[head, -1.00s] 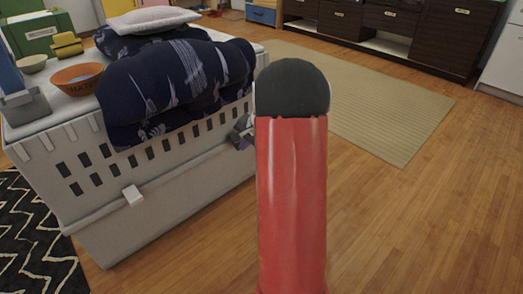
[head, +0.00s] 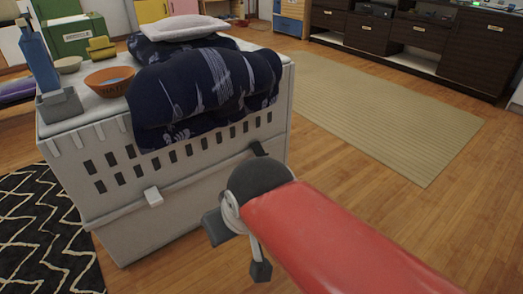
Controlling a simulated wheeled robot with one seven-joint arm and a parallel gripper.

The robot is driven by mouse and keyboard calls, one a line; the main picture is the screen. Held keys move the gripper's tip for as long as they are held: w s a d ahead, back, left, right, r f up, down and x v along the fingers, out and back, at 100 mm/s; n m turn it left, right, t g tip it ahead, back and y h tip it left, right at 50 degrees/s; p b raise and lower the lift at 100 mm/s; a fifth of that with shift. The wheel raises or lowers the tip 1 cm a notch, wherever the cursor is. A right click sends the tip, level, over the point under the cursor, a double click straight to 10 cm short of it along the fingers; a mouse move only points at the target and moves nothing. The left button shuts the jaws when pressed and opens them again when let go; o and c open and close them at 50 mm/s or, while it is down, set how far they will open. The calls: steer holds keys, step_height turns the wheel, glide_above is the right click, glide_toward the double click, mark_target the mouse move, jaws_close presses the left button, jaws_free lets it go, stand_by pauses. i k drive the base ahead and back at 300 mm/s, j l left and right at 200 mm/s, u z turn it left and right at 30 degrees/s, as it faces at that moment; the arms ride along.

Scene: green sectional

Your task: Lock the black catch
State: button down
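The black catch (head: 258,148) is a small dark piece on the upper right of the pale grey pet crate's (head: 120,225) front side, near the seam. My gripper (head: 238,249) is in front of the crate, lower in the picture than the catch and apart from it there. Its two dark fingertips stand apart with nothing visible between them. My red arm with its dark rounded joint covers part of the crate's lower right. A white catch (head: 153,196) sits on the same seam, farther left.
A black zigzag rug (head: 45,240) lies at left. Wooden floor is clear at right, by a beige rug (head: 390,115).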

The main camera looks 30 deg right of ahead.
mark_target(257, 147)
steer(key=i+j, duration=0.25)
steer(key=i, duration=0.25)
steer(key=i+j+z, duration=0.1)
steer(key=i+j, duration=0.15)
steer(key=i, duration=0.25)
steer(key=z, duration=1.55)
